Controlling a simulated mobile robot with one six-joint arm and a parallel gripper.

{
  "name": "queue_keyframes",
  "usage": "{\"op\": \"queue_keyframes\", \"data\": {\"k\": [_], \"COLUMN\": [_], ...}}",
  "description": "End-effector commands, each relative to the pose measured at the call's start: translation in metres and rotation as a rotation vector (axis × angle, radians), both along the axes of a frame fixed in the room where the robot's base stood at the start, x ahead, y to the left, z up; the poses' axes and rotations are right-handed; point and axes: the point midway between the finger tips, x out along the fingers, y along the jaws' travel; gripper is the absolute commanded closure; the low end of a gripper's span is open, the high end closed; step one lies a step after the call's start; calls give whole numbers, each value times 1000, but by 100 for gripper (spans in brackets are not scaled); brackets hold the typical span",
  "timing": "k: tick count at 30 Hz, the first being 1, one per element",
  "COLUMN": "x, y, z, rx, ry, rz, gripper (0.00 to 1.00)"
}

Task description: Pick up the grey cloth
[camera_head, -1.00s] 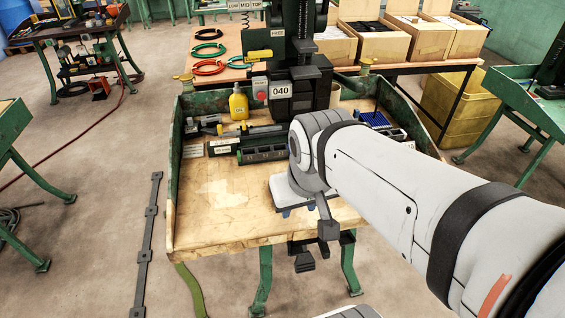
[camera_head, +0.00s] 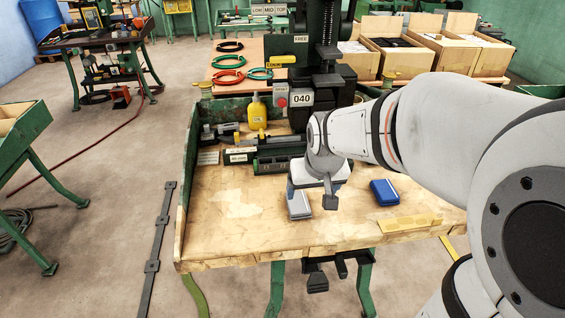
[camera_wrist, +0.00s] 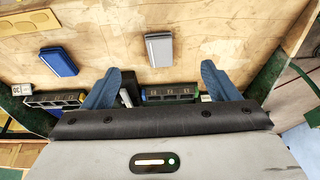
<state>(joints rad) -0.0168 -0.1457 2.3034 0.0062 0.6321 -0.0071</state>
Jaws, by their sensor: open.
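The grey cloth (camera_head: 299,205) is a small folded, block-like bundle lying flat on the wooden bench top, just below my gripper in the head view. In the wrist view the grey cloth (camera_wrist: 159,49) lies just beyond the fingertips, near the middle between them. My gripper (camera_wrist: 161,68) is open and empty, with its two blue fingers spread wide. The head view shows it over the bench, with its fingers partly hidden by the wrist.
A folded blue cloth (camera_head: 384,192) lies to the right on the bench (camera_head: 235,235). The press (camera_head: 325,75) stands behind, with a yellow bottle (camera_head: 257,113) and a row of labelled blocks (camera_head: 277,160). The bench's left front is clear.

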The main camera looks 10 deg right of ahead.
Motion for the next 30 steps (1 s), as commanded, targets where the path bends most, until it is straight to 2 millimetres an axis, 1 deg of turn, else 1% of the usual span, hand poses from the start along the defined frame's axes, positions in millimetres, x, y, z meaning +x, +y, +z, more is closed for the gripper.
{"op": "queue_keyframes", "data": {"k": [1,3,6,9,12,15,23,30], "x": [20,45,73,92,103,109,117,124], "y": [-1,-2,-3,-4,-4,-4,-3,-1], "z": [-29,-52,-80,-101,-112,-120,-144,-177], "rx": [1,1,0,-1,-2,-2,-2,-1], "ry": [3,-8,-21,-31,-37,-40,-39,-37], "rz": [0,1,4,6,6,7,8,9], "gripper": [15,13,13,13,13,13,13,13]}}
